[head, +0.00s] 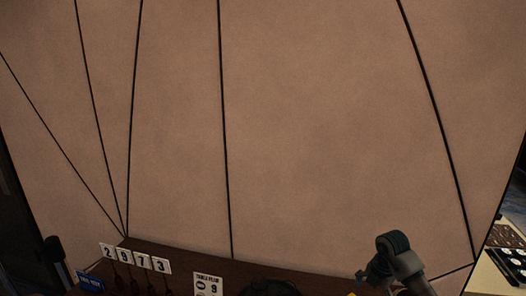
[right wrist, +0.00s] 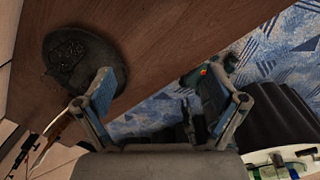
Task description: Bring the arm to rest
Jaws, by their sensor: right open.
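My right gripper (right wrist: 158,82) shows in the right wrist view with its two blue-padded fingers spread wide and nothing between them. Its left finger overlaps the edge of a dark round object (right wrist: 66,58) on a brown wooden top (right wrist: 165,40) in the picture; I cannot tell whether they touch. Its right finger appears over blue patterned carpet. In the head view, a grey-and-dark part of my right arm (head: 393,262) rises at the lower right; the fingers cannot be made out there. My left arm and gripper are in neither view.
In the head view, a large tan wall (head: 310,130) with dark seams fills most of the picture. Number cards (head: 135,258), a card marked 9 (head: 208,285) and a blue sign (head: 89,282) stand low at left. A lit panel (head: 506,250) is at the right edge.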

